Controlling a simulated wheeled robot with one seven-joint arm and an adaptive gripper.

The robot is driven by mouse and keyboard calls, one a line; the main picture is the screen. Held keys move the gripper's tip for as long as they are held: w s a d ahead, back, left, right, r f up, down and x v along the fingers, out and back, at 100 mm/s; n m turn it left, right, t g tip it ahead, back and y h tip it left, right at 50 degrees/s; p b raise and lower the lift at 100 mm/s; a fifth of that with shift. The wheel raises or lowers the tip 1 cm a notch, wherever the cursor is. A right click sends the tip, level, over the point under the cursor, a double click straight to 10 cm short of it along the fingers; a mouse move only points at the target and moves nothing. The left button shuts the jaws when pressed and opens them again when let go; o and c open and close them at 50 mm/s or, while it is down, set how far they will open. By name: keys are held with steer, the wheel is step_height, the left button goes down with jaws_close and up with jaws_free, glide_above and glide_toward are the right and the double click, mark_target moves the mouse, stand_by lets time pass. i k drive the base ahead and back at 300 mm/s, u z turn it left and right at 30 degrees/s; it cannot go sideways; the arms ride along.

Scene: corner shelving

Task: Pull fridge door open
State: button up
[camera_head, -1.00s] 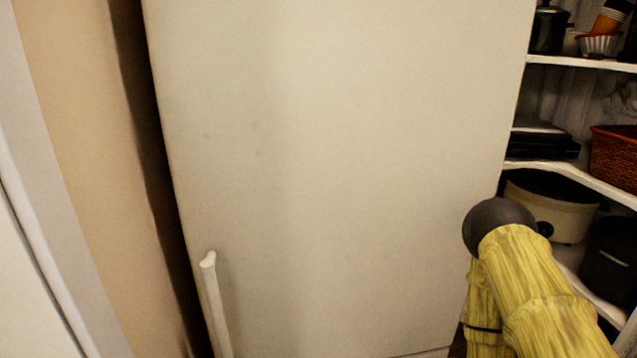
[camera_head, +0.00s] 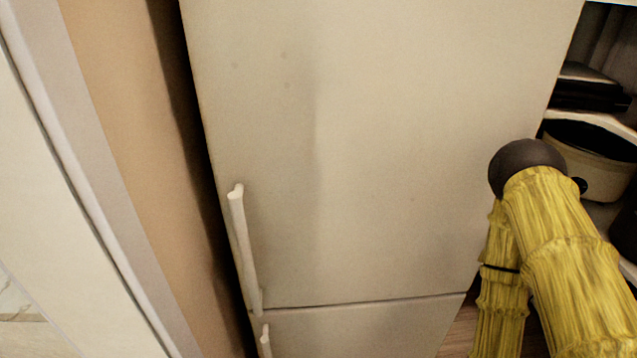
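The cream fridge door (camera_head: 390,150) fills the middle of the view and is shut. Its long white vertical handle (camera_head: 245,245) is on the left edge, low on the upper door. A seam runs below it, and a lower door (camera_head: 350,328) with its own handle (camera_head: 265,342) begins there. My arm, in a yellow sleeve with a dark round joint, is at the right, in front of the fridge's right side and well apart from the handle. My gripper is not in view.
A tan wall panel (camera_head: 130,110) stands close to the fridge's left side with a dark narrow gap between. At the right, white corner shelves (camera_head: 600,122) hold a cream pot with a dark inside (camera_head: 600,172) and dark flat items (camera_head: 590,88). A strip of wooden floor (camera_head: 458,335) shows below.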

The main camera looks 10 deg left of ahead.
mark_target(352, 145)
steer(key=z, duration=0.05)
steer(key=k, duration=1.15)
steer(key=u, duration=0.4)
steer(key=i, duration=0.6)
steer(key=z, duration=0.4)
